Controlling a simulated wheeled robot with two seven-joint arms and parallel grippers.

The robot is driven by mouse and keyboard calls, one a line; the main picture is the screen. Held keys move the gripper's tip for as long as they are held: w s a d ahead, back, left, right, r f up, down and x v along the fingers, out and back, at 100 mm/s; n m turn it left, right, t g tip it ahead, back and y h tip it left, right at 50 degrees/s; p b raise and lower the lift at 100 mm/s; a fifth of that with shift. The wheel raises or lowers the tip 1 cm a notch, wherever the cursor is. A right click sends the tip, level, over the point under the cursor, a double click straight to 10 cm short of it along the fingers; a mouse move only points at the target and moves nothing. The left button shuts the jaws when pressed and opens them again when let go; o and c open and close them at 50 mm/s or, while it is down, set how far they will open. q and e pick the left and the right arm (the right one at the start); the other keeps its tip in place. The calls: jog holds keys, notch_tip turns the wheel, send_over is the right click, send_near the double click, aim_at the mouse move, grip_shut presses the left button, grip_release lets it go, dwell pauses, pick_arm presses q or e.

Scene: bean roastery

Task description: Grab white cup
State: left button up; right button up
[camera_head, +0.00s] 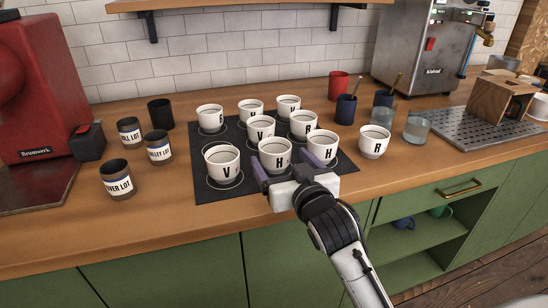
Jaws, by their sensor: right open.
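Several white cups with black letters stand upright in rows on a black mat (215,190) on the wooden counter. In the front row are a cup marked V (222,163), a cup marked H (275,152) and another marked H (322,144). One white cup marked R (374,141) stands off the mat to the right. My right gripper (286,168) is open, its purple fingers on either side of the front middle H cup. I cannot tell whether they touch it. My left gripper is not in view.
Dark labelled jars (117,178) stand left of the mat beside a red machine (30,80). A red cup (338,86), dark blue cups (346,108) and glasses (416,128) are behind and right. A steel machine (425,45) stands at the back right. Counter at front left is clear.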

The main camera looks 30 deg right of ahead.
aim_at(271, 145)
jog(key=x, duration=0.5)
jog(key=shift+w, duration=0.2)
jog(key=shift+r, duration=0.1)
jog(key=c, duration=1.3)
